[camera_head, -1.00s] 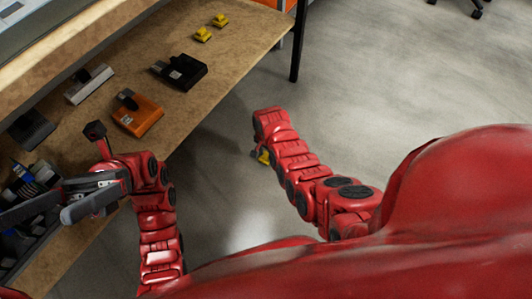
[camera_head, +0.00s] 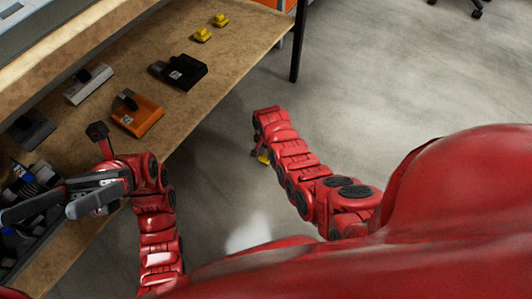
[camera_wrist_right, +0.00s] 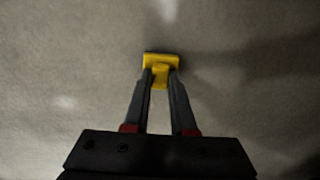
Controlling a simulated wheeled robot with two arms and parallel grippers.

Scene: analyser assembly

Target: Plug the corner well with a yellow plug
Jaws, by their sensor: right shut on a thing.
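My right gripper (camera_wrist_right: 160,80) is shut on a yellow plug (camera_wrist_right: 161,61), gripping its narrow part between the fingertips. In the head view a bit of this plug (camera_head: 263,157) shows beneath the end of my right arm, over the floor beside the table; the right fingers are mostly hidden there. Two more yellow plugs (camera_head: 202,34) (camera_head: 220,20) stand on the far part of the table. My left gripper (camera_head: 65,207) is over the table's near left part, its fingers spread, with nothing seen between them. I cannot make out the corner well in these views.
The wooden table (camera_head: 225,75) carries an orange block (camera_head: 137,117), a black block (camera_head: 180,70), a grey block (camera_head: 88,85) and a dark block (camera_head: 32,130). Dark and blue small parts (camera_head: 30,180) crowd the left. A black table leg (camera_head: 298,45) stands at the far corner. The floor right is open.

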